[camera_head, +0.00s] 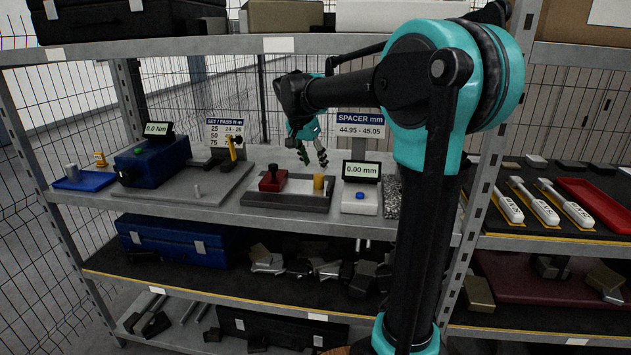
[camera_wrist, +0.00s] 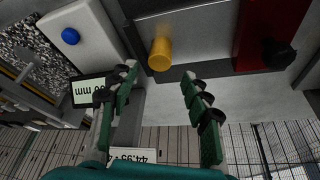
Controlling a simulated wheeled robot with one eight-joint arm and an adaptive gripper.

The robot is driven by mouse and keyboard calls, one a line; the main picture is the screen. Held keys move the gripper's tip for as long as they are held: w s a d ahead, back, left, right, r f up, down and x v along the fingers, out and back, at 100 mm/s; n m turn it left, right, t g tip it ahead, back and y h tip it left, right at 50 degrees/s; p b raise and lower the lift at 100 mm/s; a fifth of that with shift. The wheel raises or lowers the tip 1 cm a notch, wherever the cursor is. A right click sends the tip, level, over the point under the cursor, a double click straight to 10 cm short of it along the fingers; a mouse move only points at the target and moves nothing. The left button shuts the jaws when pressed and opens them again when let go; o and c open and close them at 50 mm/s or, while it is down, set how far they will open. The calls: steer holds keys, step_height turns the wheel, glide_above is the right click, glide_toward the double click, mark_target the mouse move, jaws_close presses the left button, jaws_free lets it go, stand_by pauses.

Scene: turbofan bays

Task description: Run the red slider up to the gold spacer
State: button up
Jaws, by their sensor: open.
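The red slider (camera_head: 273,179) with a dark knob sits on the left part of a grey measuring plate (camera_head: 250,199) on the shelf. The gold spacer (camera_head: 319,183) stands upright on the right part of the same plate, with a clear gap between the two. In the wrist view the gold spacer (camera_wrist: 160,54) is near the top middle and the red slider (camera_wrist: 264,40) is at the top right. My gripper (camera_head: 313,161) is open and empty, above and behind the plate near the spacer. In the wrist view its fingers (camera_wrist: 160,82) are spread apart, with the spacer beyond their tips.
A readout (camera_head: 361,172) showing 0.00 mm, with a blue button (camera_head: 360,195), stands right of the plate. A blue torque tester (camera_head: 153,162) stands left. A spacer sign (camera_head: 360,124) is behind. The upper shelf (camera_head: 230,45) is overhead.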

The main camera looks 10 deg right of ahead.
steer(key=s+a+r+n+y, duration=0.2)
steer(key=s+a+n+y, duration=0.4)
steer(key=n, duration=0.8)
glide_above(273, 165)
steer(key=s+d, duration=0.1)
steer(key=s, duration=0.1)
steer(key=shift+s+d+r+t+h, duration=0.1)
steer(key=shift+d+r+t+h, duration=0.1)
steer(key=shift+t+h, duration=0.2)
steer(key=shift+x, duration=2.5)
